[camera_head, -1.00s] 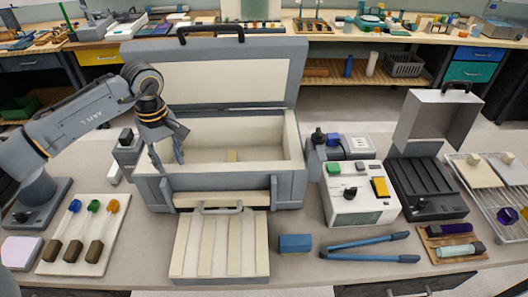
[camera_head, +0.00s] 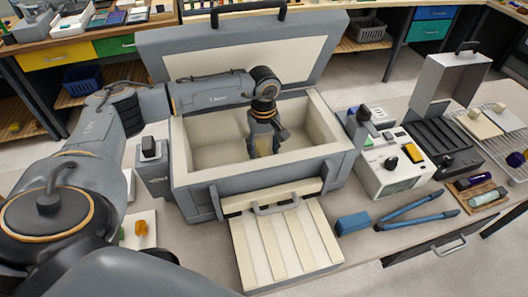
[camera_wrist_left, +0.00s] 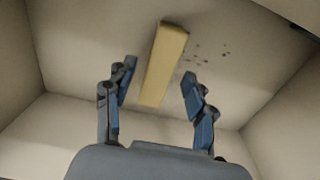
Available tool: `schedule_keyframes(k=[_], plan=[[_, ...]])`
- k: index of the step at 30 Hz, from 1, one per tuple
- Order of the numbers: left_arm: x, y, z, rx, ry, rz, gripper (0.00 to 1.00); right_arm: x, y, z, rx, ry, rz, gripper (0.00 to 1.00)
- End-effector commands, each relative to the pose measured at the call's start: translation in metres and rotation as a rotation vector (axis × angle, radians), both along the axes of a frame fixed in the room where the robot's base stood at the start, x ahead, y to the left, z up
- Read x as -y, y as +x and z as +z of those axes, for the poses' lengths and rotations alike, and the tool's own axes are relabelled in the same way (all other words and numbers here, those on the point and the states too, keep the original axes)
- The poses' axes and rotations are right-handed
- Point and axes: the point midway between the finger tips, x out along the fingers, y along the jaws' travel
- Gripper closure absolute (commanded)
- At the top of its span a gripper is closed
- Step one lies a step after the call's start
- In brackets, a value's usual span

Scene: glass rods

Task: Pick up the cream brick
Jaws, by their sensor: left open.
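The cream brick (camera_wrist_left: 163,65) lies on the floor of the open box, a long block seen between my fingers in the left wrist view. In the head view my left gripper hides most or all of it. My left gripper (camera_head: 264,148) points down inside the box, and it also shows in the left wrist view (camera_wrist_left: 157,95). It is open, one finger on each side of the brick's line, and I see no contact. The grey box (camera_head: 205,178) has cream inner walls and its lid stands raised behind. My right gripper is not in view.
The box walls surround my left gripper closely. A cream slatted ramp or tray (camera_head: 285,245) stands in front of the box. A blue block (camera_head: 353,223) and blue-handled tool (camera_head: 415,210) lie to its right, near a white device (camera_head: 388,165). Small dark specks dot the box floor.

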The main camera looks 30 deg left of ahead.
Motion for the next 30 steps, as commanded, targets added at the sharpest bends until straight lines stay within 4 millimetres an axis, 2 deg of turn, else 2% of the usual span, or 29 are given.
schedule_keyframes(k=[7, 15, 24, 30], plan=[[0.0, 0.0, -0.001, 0.001, 0.0, 0.0, 0.45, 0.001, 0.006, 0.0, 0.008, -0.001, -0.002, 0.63], [0.0, 0.0, -0.001, 0.001, 0.0, 0.0, 1.0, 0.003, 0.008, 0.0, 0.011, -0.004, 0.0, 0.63], [0.0, 0.0, 0.0, 0.001, 0.0, 0.001, 1.0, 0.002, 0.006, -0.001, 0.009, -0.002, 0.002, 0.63], [0.0, 0.001, 0.007, 0.005, 0.0, 0.001, 1.0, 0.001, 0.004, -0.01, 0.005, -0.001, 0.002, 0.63]])
